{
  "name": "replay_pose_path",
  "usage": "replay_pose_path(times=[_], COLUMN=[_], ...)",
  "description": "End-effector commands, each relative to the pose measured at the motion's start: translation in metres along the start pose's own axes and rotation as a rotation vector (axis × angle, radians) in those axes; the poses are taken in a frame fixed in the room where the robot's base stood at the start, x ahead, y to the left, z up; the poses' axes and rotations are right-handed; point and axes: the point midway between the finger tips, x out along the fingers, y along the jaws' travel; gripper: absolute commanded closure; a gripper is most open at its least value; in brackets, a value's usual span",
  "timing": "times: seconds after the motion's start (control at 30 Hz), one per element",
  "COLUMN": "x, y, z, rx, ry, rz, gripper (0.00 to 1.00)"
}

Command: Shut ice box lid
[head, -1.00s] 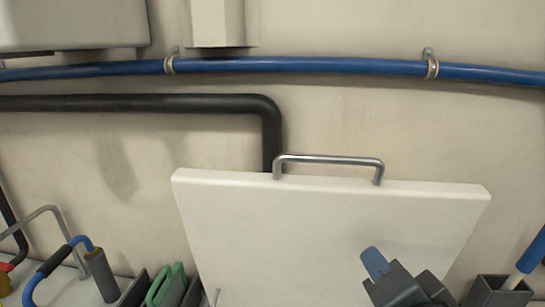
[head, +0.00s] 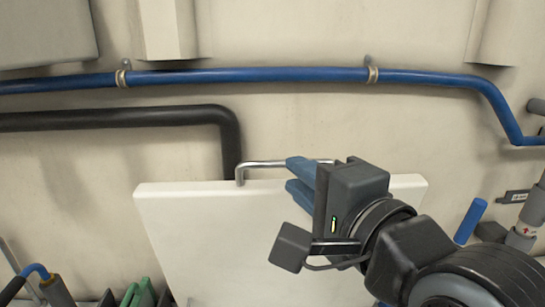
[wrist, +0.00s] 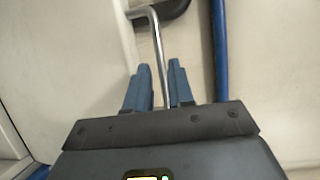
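The white ice box lid (head: 200,230) stands raised in front of the wall in the head view, its metal bar handle (head: 262,164) along the top edge. My gripper (head: 292,176) is at the right part of the handle, with its two blue fingers apart. In the wrist view the handle (wrist: 157,50) runs between the open fingers (wrist: 158,75), with a gap visible on each side near the tips. The lid's lower part and the ice box opening are out of view. My arm hides the lid's right side.
A blue hose (head: 240,76) and a black pipe (head: 110,119) run along the wall behind the lid. Green items (head: 137,294) and a blue-handled tool (head: 35,270) are at lower left. A blue cylinder (head: 470,221) is at right.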

Motion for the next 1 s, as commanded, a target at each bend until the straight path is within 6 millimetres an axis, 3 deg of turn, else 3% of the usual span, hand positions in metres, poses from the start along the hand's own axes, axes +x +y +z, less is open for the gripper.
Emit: replay_pose_path(times=[0.53,0.93,1.0], x=[0.068,0.078,0.078], y=[-0.001,0.0,0.0], z=[0.001,0.001,0.001], rx=[0.005,0.002,0.003], ry=[-0.001,-0.001,-0.001], rz=[0.002,0.002,0.002], gripper=[0.78,0.78,0.82])
